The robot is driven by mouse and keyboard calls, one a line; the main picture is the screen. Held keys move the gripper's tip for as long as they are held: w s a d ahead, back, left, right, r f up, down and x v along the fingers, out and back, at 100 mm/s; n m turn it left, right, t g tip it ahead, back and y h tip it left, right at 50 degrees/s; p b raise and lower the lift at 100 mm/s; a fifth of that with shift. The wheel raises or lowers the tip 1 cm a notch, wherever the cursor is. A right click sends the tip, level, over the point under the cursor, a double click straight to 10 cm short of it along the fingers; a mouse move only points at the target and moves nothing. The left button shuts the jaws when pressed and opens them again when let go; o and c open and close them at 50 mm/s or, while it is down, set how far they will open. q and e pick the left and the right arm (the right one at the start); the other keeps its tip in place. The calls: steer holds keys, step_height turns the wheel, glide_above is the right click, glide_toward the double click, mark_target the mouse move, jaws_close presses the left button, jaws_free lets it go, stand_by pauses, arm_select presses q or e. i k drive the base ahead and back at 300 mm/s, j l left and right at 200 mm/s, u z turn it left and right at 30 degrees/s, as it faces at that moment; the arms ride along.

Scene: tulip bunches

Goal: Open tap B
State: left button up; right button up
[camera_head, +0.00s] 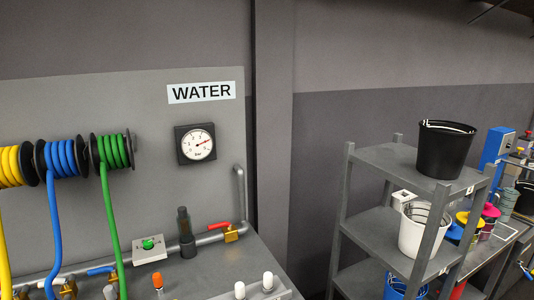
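A grey pipe (208,240) runs along the back of the bench below the WATER sign (201,92). A brass tap with a red lever (219,225) sits at its right end, the lever lying roughly along the pipe. A brass tap with a blue lever (101,270) is further left, its lever also roughly along the pipe. Another blue lever (46,285) with a brass body (68,289) is at the lower left, partly cut off by the frame. I see no letter on any tap, so I cannot tell which is B. Neither gripper is in view.
Yellow, blue (65,158) and green (115,152) hoses hang from wall reels, partly covering the pipe. A gauge (196,144), a green-button box (149,248) and a dark upright cylinder (186,233) are nearby. A shelf rack (387,160) with buckets stands at right.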

mark_target(58, 281)
steer(key=u, duration=1.45)
